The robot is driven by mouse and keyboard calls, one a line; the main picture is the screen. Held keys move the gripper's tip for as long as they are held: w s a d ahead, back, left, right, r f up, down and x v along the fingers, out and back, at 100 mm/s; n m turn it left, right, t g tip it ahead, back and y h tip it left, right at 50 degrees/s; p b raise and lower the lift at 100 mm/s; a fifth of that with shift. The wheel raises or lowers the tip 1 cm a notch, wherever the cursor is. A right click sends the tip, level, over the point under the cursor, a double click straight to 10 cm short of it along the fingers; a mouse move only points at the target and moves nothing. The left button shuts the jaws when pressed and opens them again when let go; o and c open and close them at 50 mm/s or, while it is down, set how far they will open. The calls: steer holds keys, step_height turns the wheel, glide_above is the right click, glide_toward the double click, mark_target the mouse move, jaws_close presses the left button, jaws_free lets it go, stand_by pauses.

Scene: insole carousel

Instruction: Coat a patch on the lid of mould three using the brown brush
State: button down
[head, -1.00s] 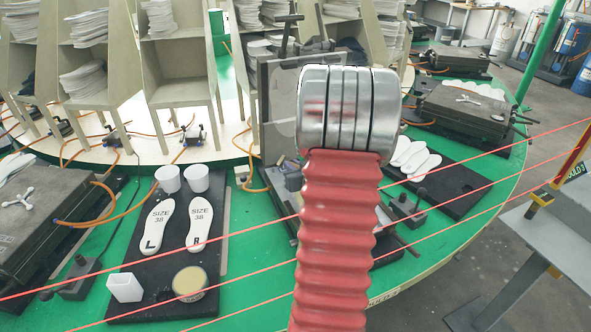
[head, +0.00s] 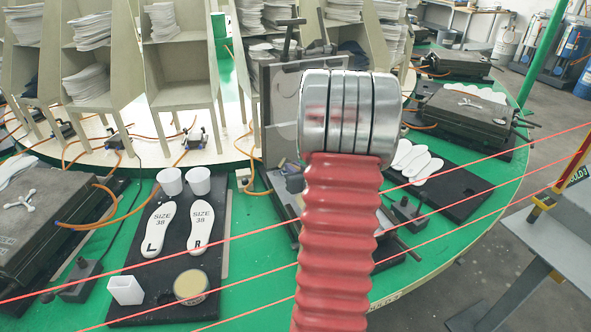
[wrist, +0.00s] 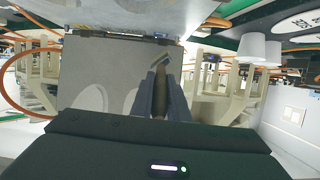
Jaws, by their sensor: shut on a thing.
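My gripper (wrist: 160,90) shows in the wrist view, its two dark fingers shut on a thin brown thing, which looks like the brown brush (wrist: 160,104). Beyond the fingertips stands a raised grey mould lid (wrist: 82,72) with pale insole-shaped areas. A small tan and dark piece shows against the lid just past the fingertips; I cannot tell whether the brush touches it. In the head view the lid (head: 284,105) stands upright behind my red, ringed arm, which hides my gripper and the brush.
A black board (head: 150,285) at the left carries two insoles (head: 159,229), two white cups (head: 170,181), a white block (head: 126,290) and a round tin (head: 191,287). Shut moulds (head: 470,112) stand either side. Thin red lines cross the foreground. Shelves of stacked sheets stand behind.

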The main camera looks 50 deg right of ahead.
steer(key=shift+w, duration=0.15)
steer(key=shift+d, duration=0.1)
steer(key=shift+s+d, duration=0.55)
steer(key=shift+d, duration=0.25)
steer(key=shift+s+d, duration=0.55)
steer(key=shift+d, duration=0.3)
steer(key=shift+s+d, duration=0.45)
steer(key=shift+d, duration=0.35)
steer(key=shift+s+d, duration=0.45)
steer(key=shift+d, duration=0.4)
steer(key=shift+s+d, duration=0.45)
steer(key=shift+d, duration=0.35)
steer(key=shift+s+d, duration=0.45)
steer(key=shift+d, duration=0.35)
steer(key=shift+r, duration=0.1)
